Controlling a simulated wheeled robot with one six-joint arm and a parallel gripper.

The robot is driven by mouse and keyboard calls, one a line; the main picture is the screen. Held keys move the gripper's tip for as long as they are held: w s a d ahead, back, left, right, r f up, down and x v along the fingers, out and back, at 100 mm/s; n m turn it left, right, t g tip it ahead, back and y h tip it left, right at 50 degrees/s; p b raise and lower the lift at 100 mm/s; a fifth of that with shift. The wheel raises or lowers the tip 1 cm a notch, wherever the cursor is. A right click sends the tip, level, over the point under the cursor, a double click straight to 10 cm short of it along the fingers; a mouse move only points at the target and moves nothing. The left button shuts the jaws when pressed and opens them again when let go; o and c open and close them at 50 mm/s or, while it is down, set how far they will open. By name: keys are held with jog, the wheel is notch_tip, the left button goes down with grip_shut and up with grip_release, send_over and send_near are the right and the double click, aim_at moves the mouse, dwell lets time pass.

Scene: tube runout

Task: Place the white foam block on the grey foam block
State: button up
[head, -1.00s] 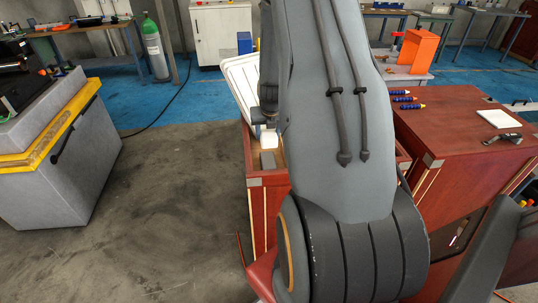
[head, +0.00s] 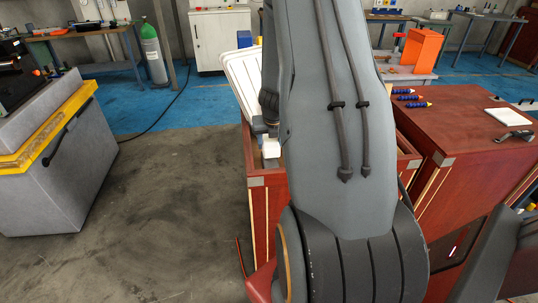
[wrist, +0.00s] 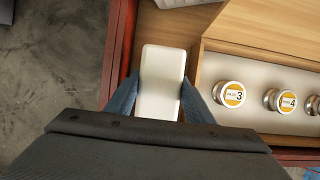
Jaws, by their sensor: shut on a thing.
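My gripper (wrist: 158,98) is shut on the white foam block (wrist: 162,66), with one blue-grey finger on each side of it. In the head view the white foam block (head: 271,148) hangs below the gripper at the front of the red cabinet. The grey foam block (head: 270,163) shows only as a small dark patch just beneath the white one. I cannot tell whether the two touch. In the wrist view the grey block cannot be made out, with the white block over that area.
Numbered round weights (wrist: 233,95) sit in a pale tray to the right in the wrist view. A white ribbed panel (head: 244,80) leans behind the gripper. The red cabinet's edge (wrist: 118,45) lies close on the left. My arm hides much of the cabinet top.

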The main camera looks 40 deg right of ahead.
jog(key=shift+f, duration=0.1)
notch_tip(320, 180, down, 4)
jog(key=b, duration=0.6)
jog(key=shift+f+b, duration=0.15)
jog(key=shift+b, duration=0.15)
jog(key=o, duration=1)
jog(key=shift+r+p, duration=0.2)
jog(key=shift+p, duration=0.1)
